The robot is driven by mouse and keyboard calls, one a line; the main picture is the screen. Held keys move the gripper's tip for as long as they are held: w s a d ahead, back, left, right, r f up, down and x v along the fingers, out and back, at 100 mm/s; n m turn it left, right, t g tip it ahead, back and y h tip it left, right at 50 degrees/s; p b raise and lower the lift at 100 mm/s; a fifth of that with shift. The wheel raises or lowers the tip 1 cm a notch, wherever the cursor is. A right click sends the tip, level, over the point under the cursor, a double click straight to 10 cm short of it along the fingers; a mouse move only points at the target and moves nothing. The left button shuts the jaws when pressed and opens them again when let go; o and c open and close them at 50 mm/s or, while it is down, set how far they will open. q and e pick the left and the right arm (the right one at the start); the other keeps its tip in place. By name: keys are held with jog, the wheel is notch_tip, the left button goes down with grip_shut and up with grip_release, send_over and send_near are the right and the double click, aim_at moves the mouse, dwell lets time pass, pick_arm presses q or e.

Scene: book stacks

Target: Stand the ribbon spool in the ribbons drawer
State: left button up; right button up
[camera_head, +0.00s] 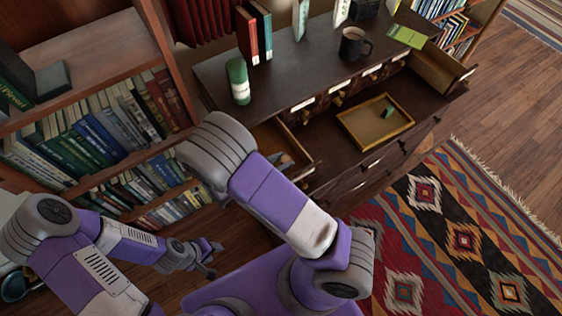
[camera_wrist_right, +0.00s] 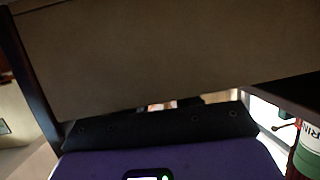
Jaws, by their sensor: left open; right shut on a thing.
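My left gripper (camera_head: 213,259) is open and empty, low at the left, well away from the dark cabinet (camera_head: 318,53). The black base of my right gripper (camera_wrist_right: 160,127) shows in the right wrist view. Its fingertips, and what they are shut on, are hidden behind a broad beige panel. In the head view my right arm hides that hand. A left drawer (camera_head: 312,168) stands open beside that arm. A shallow drawer or tray (camera_head: 358,136) holds a small green piece (camera_head: 388,112). I cannot tell whether it is the ribbon spool. No drawer label is readable.
A green and white cylinder (camera_head: 238,82) stands on the cabinet top near a red book (camera_head: 247,36), and a dark mug (camera_head: 354,46) stands further right. Another drawer (camera_head: 436,70) is open at the far right. A bookshelf (camera_head: 85,55) is at left; a rug (camera_head: 460,215) covers the floor.

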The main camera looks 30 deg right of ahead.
jog(key=o, duration=1)
jog(key=shift+s+a+f, duration=0.1)
jog(key=shift+s+f, duration=0.15)
jog(key=shift+f, duration=0.4)
jog(key=shift+w+r, duration=0.1)
jog(key=shift+r, duration=0.45)
jog(key=p+v, duration=0.3)
jog(key=v, duration=0.9)
jog(key=shift+r+p, duration=0.3)
jog(key=shift+p, duration=0.1)
jog(key=shift+w+r, duration=0.1)
jog(key=shift+w, duration=0.05)
